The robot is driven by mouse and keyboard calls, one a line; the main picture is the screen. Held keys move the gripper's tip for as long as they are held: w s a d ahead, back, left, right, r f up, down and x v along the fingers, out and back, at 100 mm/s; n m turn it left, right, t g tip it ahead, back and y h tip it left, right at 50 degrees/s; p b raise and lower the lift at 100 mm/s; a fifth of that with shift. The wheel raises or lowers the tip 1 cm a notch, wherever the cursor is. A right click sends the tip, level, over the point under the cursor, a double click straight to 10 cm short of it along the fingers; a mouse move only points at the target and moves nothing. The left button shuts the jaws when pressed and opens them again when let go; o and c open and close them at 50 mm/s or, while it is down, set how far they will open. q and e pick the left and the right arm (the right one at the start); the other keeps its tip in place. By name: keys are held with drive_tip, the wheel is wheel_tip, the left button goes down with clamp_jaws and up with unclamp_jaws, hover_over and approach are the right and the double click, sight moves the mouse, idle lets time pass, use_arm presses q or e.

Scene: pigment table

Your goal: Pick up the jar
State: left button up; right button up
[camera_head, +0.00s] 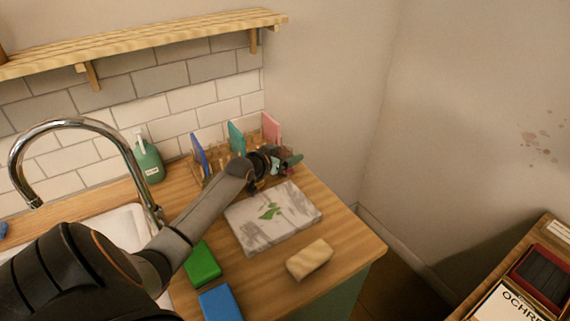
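No jar that I can make out shows in the head view. My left arm reaches in from the lower left across the counter. My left gripper (287,161) is over the back right of the counter, in front of a wooden rack (211,171) holding upright coloured boards. Its fingertips are small and dark with a teal part, and I cannot tell whether they are open or shut. My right gripper is not in view.
A marble board (293,217) with green leaves lies on the wooden counter (343,249). A beige block (309,259), a green block (202,264) and a blue block (220,303) lie in front. A green bottle (149,163) and tap (72,125) stand left. A table with an "OCHRE" box (507,303) is right.

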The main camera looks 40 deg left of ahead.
use_arm(q)
drive_tip(key=c, duration=1.1)
drive_tip(key=shift+r, duration=0.1)
drive_tip(key=shift+c, duration=0.2)
